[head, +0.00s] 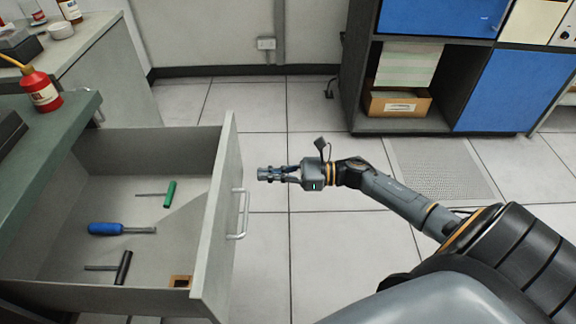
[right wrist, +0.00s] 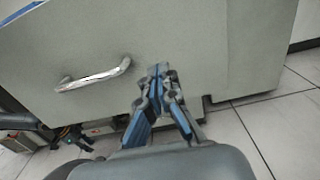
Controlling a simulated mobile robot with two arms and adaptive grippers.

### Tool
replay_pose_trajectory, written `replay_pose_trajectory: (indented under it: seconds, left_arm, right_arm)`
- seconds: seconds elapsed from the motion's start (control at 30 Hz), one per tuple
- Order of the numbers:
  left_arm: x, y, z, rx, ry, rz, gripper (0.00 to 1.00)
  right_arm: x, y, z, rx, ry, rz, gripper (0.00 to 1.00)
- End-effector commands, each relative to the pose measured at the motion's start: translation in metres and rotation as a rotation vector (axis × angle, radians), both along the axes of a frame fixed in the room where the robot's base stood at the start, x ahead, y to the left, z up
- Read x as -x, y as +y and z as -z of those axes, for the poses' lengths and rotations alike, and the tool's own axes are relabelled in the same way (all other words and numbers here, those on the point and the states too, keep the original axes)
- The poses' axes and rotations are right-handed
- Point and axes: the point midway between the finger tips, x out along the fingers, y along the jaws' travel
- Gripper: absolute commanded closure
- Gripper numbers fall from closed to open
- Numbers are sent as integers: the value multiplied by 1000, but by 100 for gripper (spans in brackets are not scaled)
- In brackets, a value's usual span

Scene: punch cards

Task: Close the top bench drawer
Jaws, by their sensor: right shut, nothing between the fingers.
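The top bench drawer (head: 222,200) is pulled far out from under the green bench top, with its grey front facing right. Its metal handle (head: 240,214) is on that front, and the handle also shows in the right wrist view (right wrist: 93,75). My right gripper (head: 262,174) is shut and empty, just right of the drawer front and a little beyond the handle's far end. In the right wrist view the closed fingertips (right wrist: 158,70) point at the drawer front, to the right of the handle. I cannot tell if they touch it. My left gripper is not in the head view.
Inside the drawer lie a blue screwdriver (head: 106,229), a green-handled tool (head: 169,193) and a black-handled tool (head: 123,267). A red bottle (head: 41,90) stands on the bench top (head: 62,128). A blue-doored cabinet (head: 515,90) stands at the back right. The floor between is clear.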

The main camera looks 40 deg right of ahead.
Motion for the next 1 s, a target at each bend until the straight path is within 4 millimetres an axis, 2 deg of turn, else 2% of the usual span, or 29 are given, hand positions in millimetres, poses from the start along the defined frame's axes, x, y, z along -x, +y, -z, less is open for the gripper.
replay_pose_trajectory:
  seconds: [0.1,0.3,0.9,1.0]
  left_arm:
    - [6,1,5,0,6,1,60]
    - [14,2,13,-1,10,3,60]
    - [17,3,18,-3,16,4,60]
    - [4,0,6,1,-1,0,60]
  right_arm:
    - [-13,19,-2,-2,-2,0,100]
    - [-26,39,-1,-1,0,1,100]
    - [-32,47,1,-1,1,0,100]
    - [-36,54,2,-2,0,0,100]
